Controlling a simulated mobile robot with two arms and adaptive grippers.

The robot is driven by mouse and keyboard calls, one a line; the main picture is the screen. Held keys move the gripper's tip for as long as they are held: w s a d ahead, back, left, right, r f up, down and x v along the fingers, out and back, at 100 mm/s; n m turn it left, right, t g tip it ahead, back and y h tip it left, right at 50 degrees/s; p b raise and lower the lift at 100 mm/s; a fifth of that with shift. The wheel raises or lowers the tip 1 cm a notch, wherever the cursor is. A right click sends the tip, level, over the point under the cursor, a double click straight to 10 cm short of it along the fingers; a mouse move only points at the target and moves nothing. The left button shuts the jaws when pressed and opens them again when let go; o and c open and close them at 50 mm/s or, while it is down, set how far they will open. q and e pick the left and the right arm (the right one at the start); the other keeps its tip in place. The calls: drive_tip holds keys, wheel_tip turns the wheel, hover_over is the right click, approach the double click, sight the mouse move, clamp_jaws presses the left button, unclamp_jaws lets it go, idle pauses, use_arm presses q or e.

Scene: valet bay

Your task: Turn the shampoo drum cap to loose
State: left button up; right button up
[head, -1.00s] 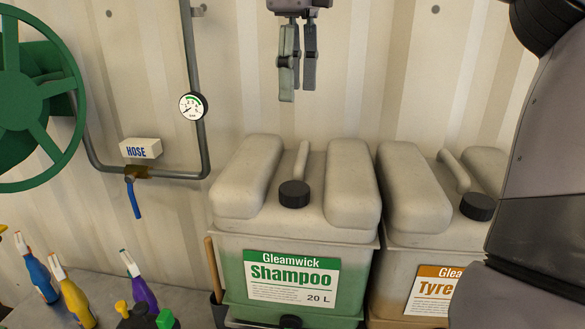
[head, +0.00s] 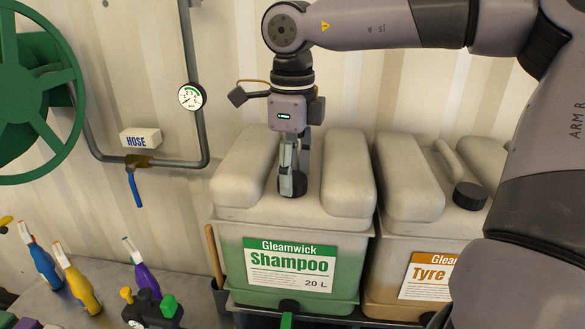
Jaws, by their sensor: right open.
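The shampoo drum (head: 228,240) is a pale and green container with a white and green Gleamwick Shampoo label (head: 290,265). Its black round cap (head: 299,187) sits on top in front of the moulded handle and is partly hidden by my fingers. My right gripper (head: 293,182) points down from above, with its fingertips at the cap. The jaws are open; whether the fingers touch the cap I cannot tell. My left gripper is out of the head view.
A tyre drum (head: 385,270) with its own black cap (head: 471,195) stands close on the right. Spray bottles (head: 77,285) stand at lower left. A pipe with a gauge (head: 191,97), a blue-handled hose valve (head: 134,187) and a green wheel (head: 35,100) are on the left.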

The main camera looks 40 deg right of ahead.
drive_tip(key=shift+f, duration=0.45)
drive_tip(key=c, duration=0.9)
